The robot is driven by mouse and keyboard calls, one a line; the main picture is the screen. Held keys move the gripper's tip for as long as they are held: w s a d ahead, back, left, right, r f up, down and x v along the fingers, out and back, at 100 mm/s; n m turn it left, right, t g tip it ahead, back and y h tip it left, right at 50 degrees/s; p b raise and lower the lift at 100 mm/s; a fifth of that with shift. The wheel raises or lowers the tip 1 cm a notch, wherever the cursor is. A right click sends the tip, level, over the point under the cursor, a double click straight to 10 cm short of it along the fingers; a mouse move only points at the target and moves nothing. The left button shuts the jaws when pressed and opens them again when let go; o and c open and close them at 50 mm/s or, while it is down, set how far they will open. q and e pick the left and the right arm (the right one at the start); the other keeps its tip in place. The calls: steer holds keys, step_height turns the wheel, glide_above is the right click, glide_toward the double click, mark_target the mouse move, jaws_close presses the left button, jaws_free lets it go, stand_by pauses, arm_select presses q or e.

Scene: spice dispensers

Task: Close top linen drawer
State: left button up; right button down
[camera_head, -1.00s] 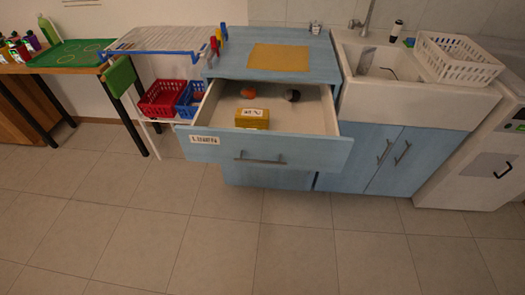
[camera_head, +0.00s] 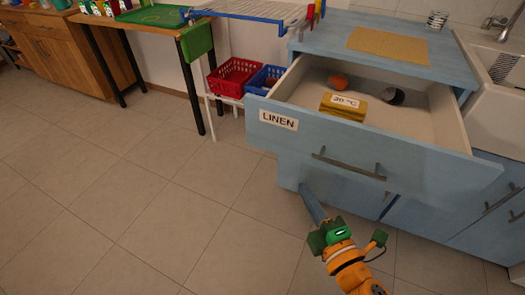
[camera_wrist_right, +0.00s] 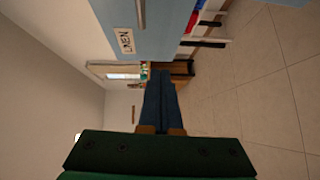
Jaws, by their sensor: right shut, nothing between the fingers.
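The top drawer, labelled "LINEN", is pulled far out of the blue cabinet; its front (camera_head: 405,170) faces me, with a metal bar handle (camera_head: 347,166). In the right wrist view the drawer front (camera_wrist_right: 175,28), its label (camera_wrist_right: 125,40) and part of the handle (camera_wrist_right: 141,12) show sideways at the top. My right gripper (camera_head: 304,190) is shut and empty, its blue fingers in front of the cabinet, lower and left of the handle. The shut fingers (camera_wrist_right: 160,78) also show in the right wrist view, apart from the drawer front. My left gripper is out of view.
The drawer holds a yellow block marked "30 °C" (camera_head: 343,106), an orange item (camera_head: 338,81) and a dark round item (camera_head: 393,96). Red (camera_head: 234,76) and blue (camera_head: 265,79) baskets stand left of the cabinet. The tiled floor (camera_head: 130,205) in front is clear.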

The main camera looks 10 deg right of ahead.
steer(key=r, duration=0.2)
steer(key=p, duration=0.2)
glide_toward(285, 134)
steer(key=w+a, duration=0.2)
steer(key=a, duration=0.1)
steer(key=w, duration=0.1)
steer(key=w+d, duration=0.1)
steer(key=w, duration=0.1)
steer(key=shift+w+d+f+n+t, duration=0.1)
steer(key=shift+d+f+n+t, duration=0.2)
steer(key=shift+d+f+n, duration=0.1)
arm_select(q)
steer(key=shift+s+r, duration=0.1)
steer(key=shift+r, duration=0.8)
arm_select(e)
steer(key=shift+w+d, duration=0.15)
steer(key=shift+w, duration=0.15)
